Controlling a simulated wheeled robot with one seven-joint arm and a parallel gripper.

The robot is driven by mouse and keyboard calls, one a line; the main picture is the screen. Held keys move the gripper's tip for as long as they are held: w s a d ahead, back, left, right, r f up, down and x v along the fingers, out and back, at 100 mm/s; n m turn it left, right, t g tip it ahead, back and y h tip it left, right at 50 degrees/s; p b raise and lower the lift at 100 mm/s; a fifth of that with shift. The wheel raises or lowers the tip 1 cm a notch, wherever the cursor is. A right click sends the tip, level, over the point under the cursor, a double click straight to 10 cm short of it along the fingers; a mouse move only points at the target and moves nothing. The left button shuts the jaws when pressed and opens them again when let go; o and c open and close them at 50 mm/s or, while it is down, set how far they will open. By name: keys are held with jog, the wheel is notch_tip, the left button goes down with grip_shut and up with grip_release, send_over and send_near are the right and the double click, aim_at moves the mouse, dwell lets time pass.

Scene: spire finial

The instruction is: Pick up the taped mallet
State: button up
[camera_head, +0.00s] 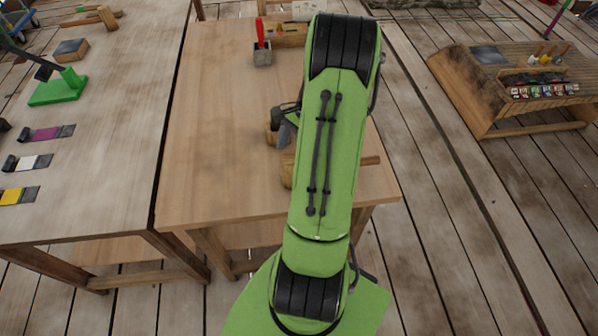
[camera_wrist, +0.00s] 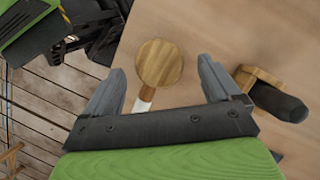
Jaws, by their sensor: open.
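In the wrist view the taped mallet has a round wooden head (camera_wrist: 159,63) and a brown handle with a white band of tape (camera_wrist: 143,105). The handle runs down behind my gripper's dark body. My gripper (camera_wrist: 161,67) is open, with a grey finger on each side of the mallet and clear gaps to both. I cannot tell its height above the mallet. In the head view what looks like the same mallet shows its head (camera_head: 287,171) left of my arm and its handle end (camera_head: 371,160) right of it; my arm hides the middle.
A tool with a wooden part and a dark grip (camera_wrist: 277,102) lies close to the right finger. A grey holder with a red-handled tool (camera_head: 262,55) stands farther back on the table (camera_head: 215,130). The table's left half is largely clear. Another workbench (camera_head: 105,150) stands at left.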

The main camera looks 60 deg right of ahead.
jog(key=b+x, duration=0.1)
jog(key=x, duration=0.4)
jog(key=shift+f, duration=0.15)
jog(key=c, duration=1.2)
